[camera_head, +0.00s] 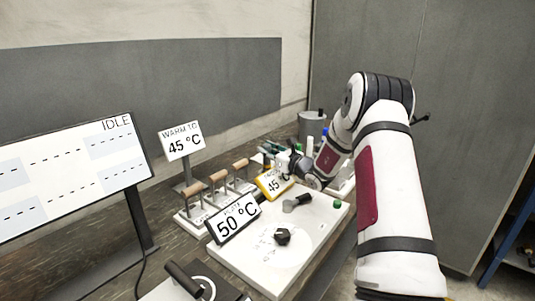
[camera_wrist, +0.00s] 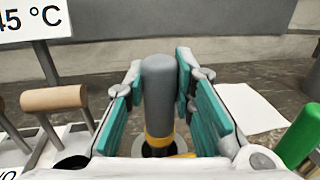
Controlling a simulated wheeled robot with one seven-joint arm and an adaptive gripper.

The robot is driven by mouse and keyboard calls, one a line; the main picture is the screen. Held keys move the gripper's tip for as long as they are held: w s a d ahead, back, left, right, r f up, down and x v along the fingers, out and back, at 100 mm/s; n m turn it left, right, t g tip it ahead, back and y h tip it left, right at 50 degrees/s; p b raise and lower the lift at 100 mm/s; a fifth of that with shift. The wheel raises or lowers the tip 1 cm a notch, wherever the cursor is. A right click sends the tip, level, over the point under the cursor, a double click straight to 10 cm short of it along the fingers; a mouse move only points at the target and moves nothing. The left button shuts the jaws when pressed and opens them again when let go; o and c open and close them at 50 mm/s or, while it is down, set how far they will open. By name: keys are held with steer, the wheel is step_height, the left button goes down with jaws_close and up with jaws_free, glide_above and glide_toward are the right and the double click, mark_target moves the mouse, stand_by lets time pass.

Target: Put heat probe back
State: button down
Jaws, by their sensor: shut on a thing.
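My gripper (camera_wrist: 158,105) shows in the wrist view with teal finger pads on both sides of a grey cylindrical handle (camera_wrist: 159,85) with a yellow band low on it. I take this to be the heat probe. The jaws are shut on it and it looks upright. Its lower end is hidden by the gripper body. In the head view my gripper (camera_head: 292,162) is at the back of the bench, behind the yellow-framed 45 °C sign (camera_head: 274,184); the handle cannot be made out there.
A rack (camera_head: 190,222) with several wooden-handled tools stands left of the sign. A green-topped object (camera_wrist: 299,135) is right of my gripper. A monitor (camera_head: 70,175) stands left.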

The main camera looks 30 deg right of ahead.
steer(key=shift+f, duration=0.6)
steer(key=c, duration=1.4)
jaws_free()
steer(key=shift+f, duration=0.1)
steer(key=shift+o, duration=0.2)
